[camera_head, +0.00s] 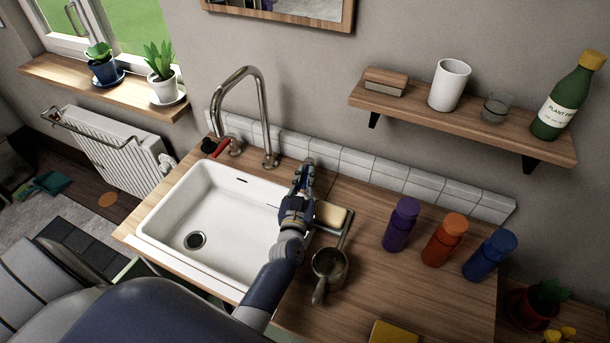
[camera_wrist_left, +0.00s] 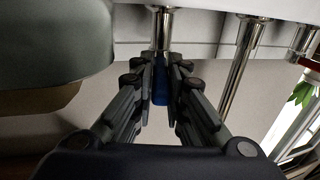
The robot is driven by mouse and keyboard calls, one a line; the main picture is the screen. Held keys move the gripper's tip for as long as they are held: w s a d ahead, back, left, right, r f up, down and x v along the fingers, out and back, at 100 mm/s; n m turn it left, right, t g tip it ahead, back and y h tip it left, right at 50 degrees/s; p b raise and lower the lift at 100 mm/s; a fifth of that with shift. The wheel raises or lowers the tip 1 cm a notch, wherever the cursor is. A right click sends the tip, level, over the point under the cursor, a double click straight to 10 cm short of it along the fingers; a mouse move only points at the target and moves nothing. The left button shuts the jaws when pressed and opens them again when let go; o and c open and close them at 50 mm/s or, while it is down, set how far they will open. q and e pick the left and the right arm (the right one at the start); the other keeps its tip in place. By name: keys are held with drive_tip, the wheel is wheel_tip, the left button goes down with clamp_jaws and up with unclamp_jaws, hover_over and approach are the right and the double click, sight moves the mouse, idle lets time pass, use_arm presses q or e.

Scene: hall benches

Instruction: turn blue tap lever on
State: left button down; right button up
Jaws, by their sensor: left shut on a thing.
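The blue tap lever (camera_wrist_left: 160,86) shows in the left wrist view between the fingers of my left gripper (camera_wrist_left: 160,70), which is shut on it. In the head view my left gripper (camera_head: 306,166) reaches over the right rim of the sink to the back of the counter and hides the blue lever. The chrome tap spout (camera_head: 265,115) arches up at the back of the white sink (camera_head: 215,215). The red tap lever (camera_head: 220,149) is at the spout's left. No water shows in the basin. My right gripper is out of view.
A pale sponge or soap block (camera_head: 331,214) and a metal pot (camera_head: 331,264) sit right of my arm. Purple (camera_head: 401,225), orange (camera_head: 445,240) and blue (camera_head: 490,256) bottles stand further right. A wooden shelf (camera_head: 470,130) hangs above the counter.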

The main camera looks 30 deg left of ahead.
use_arm(q)
drive_tip(key=shift+r, duration=0.1)
drive_tip(key=c, duration=1.6)
unclamp_jaws()
